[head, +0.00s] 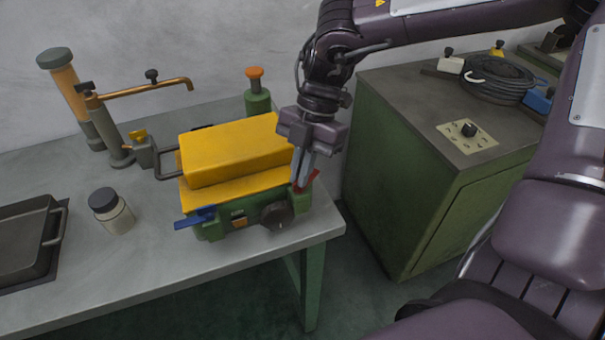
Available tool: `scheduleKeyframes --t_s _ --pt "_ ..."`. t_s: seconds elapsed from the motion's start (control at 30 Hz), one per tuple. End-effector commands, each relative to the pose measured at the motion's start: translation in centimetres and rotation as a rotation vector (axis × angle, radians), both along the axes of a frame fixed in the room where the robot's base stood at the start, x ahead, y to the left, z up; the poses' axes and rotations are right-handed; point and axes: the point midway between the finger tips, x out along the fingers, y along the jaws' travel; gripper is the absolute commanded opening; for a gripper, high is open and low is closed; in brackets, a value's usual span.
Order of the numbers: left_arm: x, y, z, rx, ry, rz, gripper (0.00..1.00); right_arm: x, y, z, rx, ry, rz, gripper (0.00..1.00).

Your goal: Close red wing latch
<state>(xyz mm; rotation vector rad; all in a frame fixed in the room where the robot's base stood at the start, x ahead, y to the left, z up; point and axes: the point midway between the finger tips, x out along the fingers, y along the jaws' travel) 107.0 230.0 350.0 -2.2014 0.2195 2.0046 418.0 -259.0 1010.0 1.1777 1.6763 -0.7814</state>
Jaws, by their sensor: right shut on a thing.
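The machine (222,225) on the table has a green base and a yellow cover (237,150) that lies lowered over it. The red wing latch (313,180) sticks out at the machine's front right corner, partly hidden by the fingers. My right gripper (302,184) comes down from above at that corner, shut on the red latch. A blue latch (196,216) sticks out at the front left corner. A dark round knob (277,214) is on the front face. My left gripper is not in view.
A grey tray (62,222) and a jar with a dark lid (111,210) stand to the left. A copper-armed stand (118,150) and a green bottle with an orange top (257,100) stand behind. A green cabinet (400,180) stands right, across a gap.

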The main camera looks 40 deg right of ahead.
Motion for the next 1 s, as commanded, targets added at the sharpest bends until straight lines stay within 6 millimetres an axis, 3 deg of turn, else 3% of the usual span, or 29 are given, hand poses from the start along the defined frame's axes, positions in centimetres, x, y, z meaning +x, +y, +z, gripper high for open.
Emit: scheduleKeyframes --t_s 0.03,0.37,1.0 --pt "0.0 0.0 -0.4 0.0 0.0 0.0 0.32 -0.5 0.0 -0.9 -0.007 0.019 0.048 0.0" --pt "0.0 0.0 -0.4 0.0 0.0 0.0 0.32 -0.4 0.0 -0.6 -0.005 0.021 0.363 0.0" --pt "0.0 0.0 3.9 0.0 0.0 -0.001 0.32 -0.2 0.4 -0.3 0.002 0.016 0.882 0.0"
